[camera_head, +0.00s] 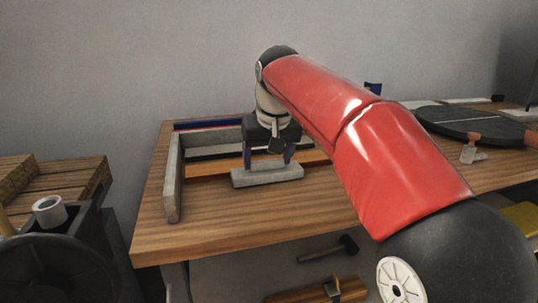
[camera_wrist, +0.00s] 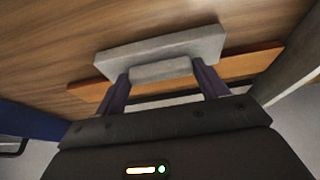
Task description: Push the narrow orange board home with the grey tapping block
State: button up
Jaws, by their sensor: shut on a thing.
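My gripper (camera_head: 268,160) is shut on the raised grip of the grey tapping block (camera_head: 267,176), one finger at each side; it also shows in the wrist view (camera_wrist: 161,72). The block is a long grey bar (camera_wrist: 160,45), lying low over the wooden table, on the near side of the narrow orange board (camera_head: 207,165). The orange board shows on both sides of the block in the wrist view (camera_wrist: 252,62), its middle hidden by block and gripper. Whether block and board touch, I cannot tell.
A grey side rail (camera_head: 173,178) and a grey back rail (camera_head: 215,137) border the boards on the wooden table (camera_head: 215,215). A blue strip (camera_head: 207,124) lies behind. The table front is clear. A dark round disc (camera_head: 468,124) lies at right.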

jog(key=shift+w+a+p, duration=0.2)
jog(key=shift+w+p, duration=0.45)
jog(key=shift+w, duration=0.1)
jog(key=shift+w+a+p, duration=0.2)
jog(key=shift+w+p, duration=0.45)
jog(key=shift+w, duration=0.1)
jog(key=shift+w+a, duration=0.25)
jog(key=shift+w, duration=0.5)
jog(key=shift+s, duration=0.15)
jog(key=shift+s+d, duration=0.2)
jog(key=shift+s, duration=0.25)
jog(key=shift+r+p, duration=0.45)
jog(key=shift+r, duration=3.05)
